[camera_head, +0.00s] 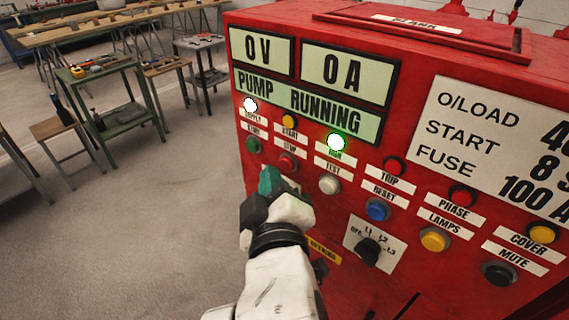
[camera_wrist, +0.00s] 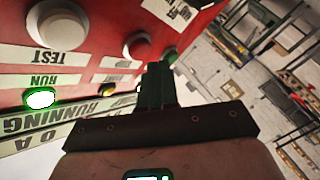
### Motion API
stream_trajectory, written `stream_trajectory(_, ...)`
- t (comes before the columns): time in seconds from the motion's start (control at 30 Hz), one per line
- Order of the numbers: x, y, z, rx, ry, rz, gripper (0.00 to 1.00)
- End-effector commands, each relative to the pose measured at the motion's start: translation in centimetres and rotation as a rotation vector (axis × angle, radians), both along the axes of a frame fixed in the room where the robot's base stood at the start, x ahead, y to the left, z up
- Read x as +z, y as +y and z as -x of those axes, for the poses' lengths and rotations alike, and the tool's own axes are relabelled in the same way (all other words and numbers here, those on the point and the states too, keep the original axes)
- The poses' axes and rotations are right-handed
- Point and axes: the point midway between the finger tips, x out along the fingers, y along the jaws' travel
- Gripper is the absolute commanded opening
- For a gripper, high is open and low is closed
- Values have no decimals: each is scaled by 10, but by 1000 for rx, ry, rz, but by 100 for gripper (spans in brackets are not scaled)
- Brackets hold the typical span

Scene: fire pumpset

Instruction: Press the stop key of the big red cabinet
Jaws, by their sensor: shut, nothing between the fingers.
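The big red cabinet (camera_head: 330,235) fills the right of the head view. Its stop key (camera_head: 287,162) is a round red button under the "STOP" label. My gripper (camera_head: 269,180) is shut and empty, its green fingers pointing at the panel just below and left of the stop key. In the wrist view, where the labels appear upside down, the red stop key (camera_wrist: 138,45) is just beyond and left of my fingertips (camera_wrist: 158,68). I cannot tell whether they touch the panel. The fingers do not cover the key's face.
The green start key (camera_head: 253,145) is left of the stop key, the white test key (camera_head: 329,184) right of it. A green "RUN" lamp (camera_head: 337,142) glows under the "PUMP RUNNING" display (camera_head: 305,105). A rotary switch (camera_head: 368,251) is lower right. Workbenches (camera_head: 110,105) stand far left; floor between is clear.

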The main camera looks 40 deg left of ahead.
Motion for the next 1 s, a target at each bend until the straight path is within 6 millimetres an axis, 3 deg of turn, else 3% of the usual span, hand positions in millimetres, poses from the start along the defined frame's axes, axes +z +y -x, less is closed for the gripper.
stream_trajectory(1.0, 1, -1, -8, 0, 0, 0, 0)
